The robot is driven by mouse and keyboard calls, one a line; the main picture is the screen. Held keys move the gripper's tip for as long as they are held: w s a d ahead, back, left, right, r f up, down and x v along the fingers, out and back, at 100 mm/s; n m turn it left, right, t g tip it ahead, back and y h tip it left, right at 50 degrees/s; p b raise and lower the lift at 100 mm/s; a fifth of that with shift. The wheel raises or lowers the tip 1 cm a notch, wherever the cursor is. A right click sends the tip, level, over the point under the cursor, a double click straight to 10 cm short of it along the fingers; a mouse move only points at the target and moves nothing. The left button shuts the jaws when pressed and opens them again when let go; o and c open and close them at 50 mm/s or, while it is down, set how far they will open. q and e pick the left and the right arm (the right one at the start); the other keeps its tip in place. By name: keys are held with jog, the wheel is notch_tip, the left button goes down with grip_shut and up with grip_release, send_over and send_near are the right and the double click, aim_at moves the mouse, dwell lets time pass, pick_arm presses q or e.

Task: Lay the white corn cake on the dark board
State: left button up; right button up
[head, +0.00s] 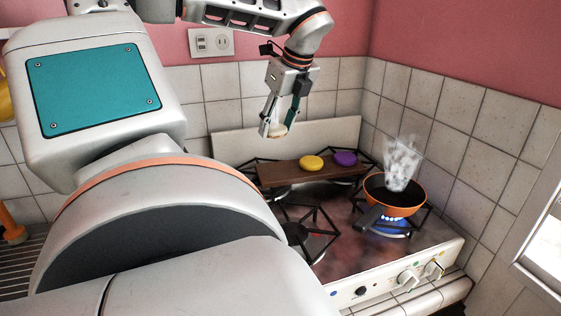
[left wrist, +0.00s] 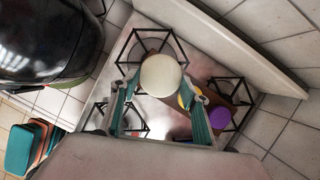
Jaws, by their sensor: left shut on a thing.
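My left gripper (head: 277,127) is shut on the white corn cake (head: 278,131), a pale round disc. It holds the cake in the air above the left part of the dark board (head: 282,178). In the left wrist view the white corn cake (left wrist: 161,75) shows between the fingertips of my left gripper (left wrist: 160,92). The brown board lies across the back burners. A yellow cake (head: 311,162) and a purple cake (head: 345,158) lie on its middle and right; its left part is bare. My right gripper is not in view.
An orange pan (head: 396,198) steams over a blue flame at the right front, its handle pointing forward left. The left front burner (head: 304,234) is empty. A pale upright panel (head: 330,134) stands behind the board. A black rounded object (left wrist: 45,40) shows in the left wrist view.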

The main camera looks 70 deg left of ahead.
pick_arm(q)
send_over(275, 170)
jog(key=d, duration=0.2)
notch_tip(275, 170, down, 6)
jog(key=shift+w+a+r, duration=0.15)
jog(key=shift+r, duration=0.1)
jog(key=shift+a+f, duration=0.1)
jog(key=shift+f, duration=0.45)
notch_tip(275, 170, down, 4)
jog(key=shift+f+p, duration=0.15)
jog(key=shift+p, duration=0.25)
jog(key=shift+f, duration=0.1)
jog(key=o, duration=1.1)
